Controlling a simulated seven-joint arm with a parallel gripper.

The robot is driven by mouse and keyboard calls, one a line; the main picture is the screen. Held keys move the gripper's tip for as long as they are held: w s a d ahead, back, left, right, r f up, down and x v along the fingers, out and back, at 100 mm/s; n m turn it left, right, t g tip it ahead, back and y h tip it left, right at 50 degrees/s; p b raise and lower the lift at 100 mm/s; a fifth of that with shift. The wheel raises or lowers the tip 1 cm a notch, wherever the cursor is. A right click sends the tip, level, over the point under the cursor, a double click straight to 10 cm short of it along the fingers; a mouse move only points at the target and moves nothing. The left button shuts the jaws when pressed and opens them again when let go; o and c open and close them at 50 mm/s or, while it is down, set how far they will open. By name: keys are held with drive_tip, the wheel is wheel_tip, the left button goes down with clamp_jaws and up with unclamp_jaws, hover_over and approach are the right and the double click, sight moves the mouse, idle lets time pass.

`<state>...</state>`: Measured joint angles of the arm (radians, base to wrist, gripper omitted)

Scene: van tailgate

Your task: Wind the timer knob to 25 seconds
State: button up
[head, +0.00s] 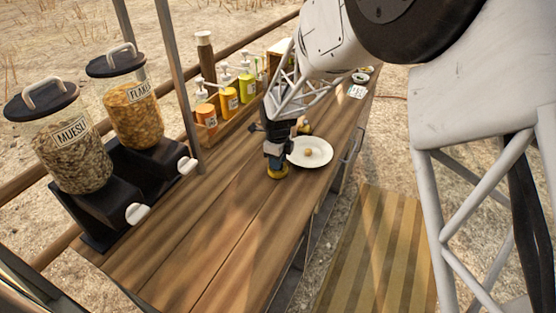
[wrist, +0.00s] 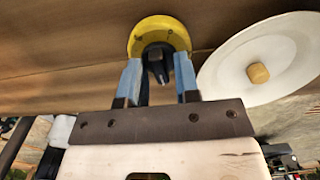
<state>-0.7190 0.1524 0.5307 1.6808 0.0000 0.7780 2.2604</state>
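The timer is a round yellow dial (head: 277,174) standing on the wooden counter under my gripper in the head view. In the wrist view the yellow timer (wrist: 178,34) shows its face with small dark marks, too small to read. A dark knob (wrist: 157,62) rises from its middle. My gripper (wrist: 158,62) points down at the timer. Its two blue-grey fingers are apart, one on each side of the knob, with gaps showing between them and it. In the head view my gripper (head: 277,160) hides much of the timer.
A white plate (head: 320,145) with a small tan piece (head: 308,152) lies close right of the timer. A wooden rack (head: 208,133) of pump bottles stands behind. Muesli (head: 77,155) and flakes (head: 135,115) dispensers stand left. The front-left counter (head: 190,235) is clear.

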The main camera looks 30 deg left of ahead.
drive_tip(key=shift+r, duration=3.45)
drive_tip(key=shift+d+r, duration=0.15)
drive_tip(key=shift+d, duration=0.05)
drive_tip(key=s+d+r+n, duration=0.25)
drive_tip(key=d+r, duration=0.25)
drive_tip(key=d, duration=0.5)
drive_tip(key=s+d+r+n+t, duration=0.1)
drive_tip(key=s+d+r+n, duration=0.3)
drive_tip(key=d, duration=0.7)
drive_tip(key=d+r+n, duration=0.2)
drive_tip(key=d+r, duration=0.4)
drive_tip(key=d, duration=0.4)
drive_tip(key=s+d+r+n+t, duration=0.1)
drive_tip(key=s+d+n, duration=0.8)
drive_tip(key=s+d, duration=1.1)
drive_tip(key=shift+s+r+t, duration=0.25)
drive_tip(key=shift+s+t, duration=0.05)
drive_tip(key=shift+s, duration=0.85)
